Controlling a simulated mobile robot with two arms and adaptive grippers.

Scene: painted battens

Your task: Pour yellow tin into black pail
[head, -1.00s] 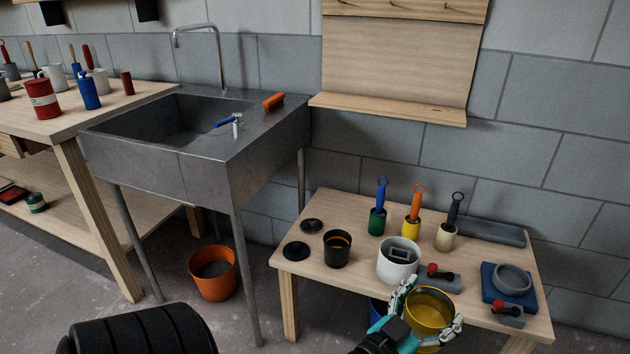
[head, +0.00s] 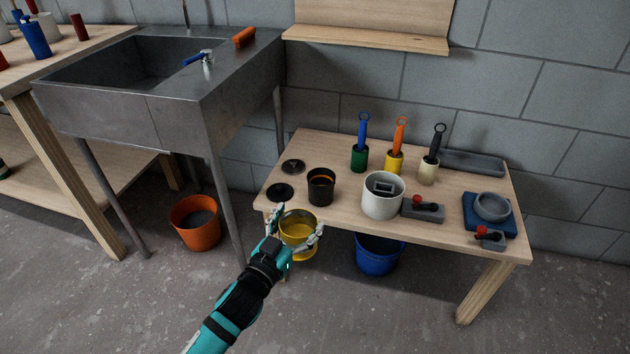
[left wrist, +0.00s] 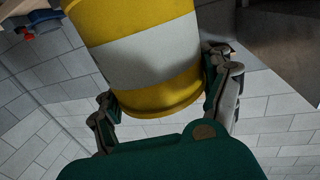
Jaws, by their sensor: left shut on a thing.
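The yellow tin (head: 297,231) is held by my left gripper (head: 300,222) just off the table's front left edge. It looks about upright, its open top facing up. In the left wrist view the tin (left wrist: 135,50) shows a broad white band, with fingers on both sides of it. The black pail (head: 320,192) stands upright on the low table, behind and slightly right of the tin and apart from it. An orange-brown patch shows inside the pail. My right gripper is not in view.
On the low table (head: 345,220), a white pot (head: 382,196) stands right of the pail. Two dark discs (head: 281,192) lie to its left. Several brushes in small cups (head: 394,162) stand behind. A blue bucket (head: 378,255) is under the table; an orange bucket (head: 195,224) stands left.

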